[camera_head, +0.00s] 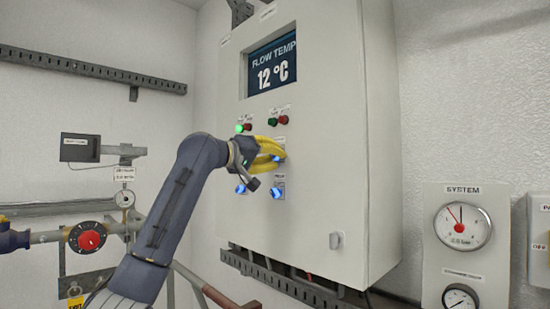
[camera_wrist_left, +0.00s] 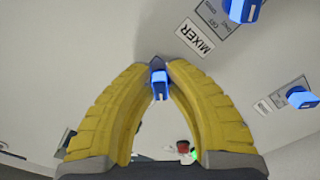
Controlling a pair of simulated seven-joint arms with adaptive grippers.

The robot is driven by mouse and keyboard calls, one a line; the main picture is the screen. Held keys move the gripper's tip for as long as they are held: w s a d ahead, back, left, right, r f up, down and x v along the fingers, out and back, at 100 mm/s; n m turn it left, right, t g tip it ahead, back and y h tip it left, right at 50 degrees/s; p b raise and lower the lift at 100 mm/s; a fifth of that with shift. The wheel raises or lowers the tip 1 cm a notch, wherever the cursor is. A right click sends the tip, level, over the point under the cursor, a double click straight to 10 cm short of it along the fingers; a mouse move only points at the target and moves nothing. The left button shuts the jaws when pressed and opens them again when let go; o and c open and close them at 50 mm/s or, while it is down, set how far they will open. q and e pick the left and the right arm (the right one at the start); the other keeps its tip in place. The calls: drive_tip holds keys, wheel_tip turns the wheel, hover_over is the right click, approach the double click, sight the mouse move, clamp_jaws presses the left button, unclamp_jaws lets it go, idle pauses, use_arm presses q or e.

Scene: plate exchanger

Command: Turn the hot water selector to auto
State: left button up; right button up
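The control cabinet (camera_head: 310,190) carries several blue selector knobs. My left gripper (camera_head: 280,155) reaches its front from the left, its yellow fingers converging on the upper right blue selector knob (camera_head: 277,158). In the left wrist view, the same knob (camera_wrist_left: 159,85) sits between the two fingertips (camera_wrist_left: 160,66), which close on it from both sides. The label of this knob is not readable, so I cannot tell its setting. Other knobs show at the lower left (camera_head: 240,188) and lower right (camera_head: 278,191). My right gripper is not in view.
Above the knobs are indicator lamps (camera_head: 278,121) and a display (camera_head: 272,68) reading 12 °C. In the wrist view a "MIXER" label (camera_wrist_left: 195,37) lies near another blue knob (camera_wrist_left: 243,9). A gauge panel (camera_head: 464,240) is at the right; pipes and a red valve (camera_head: 88,240) are at the left.

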use_arm(q)
clamp_jaws()
drive_tip(key=shift+m, duration=0.4)
drive_tip(key=m, duration=1)
drive_tip(key=shift+w+a, duration=0.15)
drive_tip(key=m, duration=0.6)
drive_tip(key=shift+m, duration=0.7)
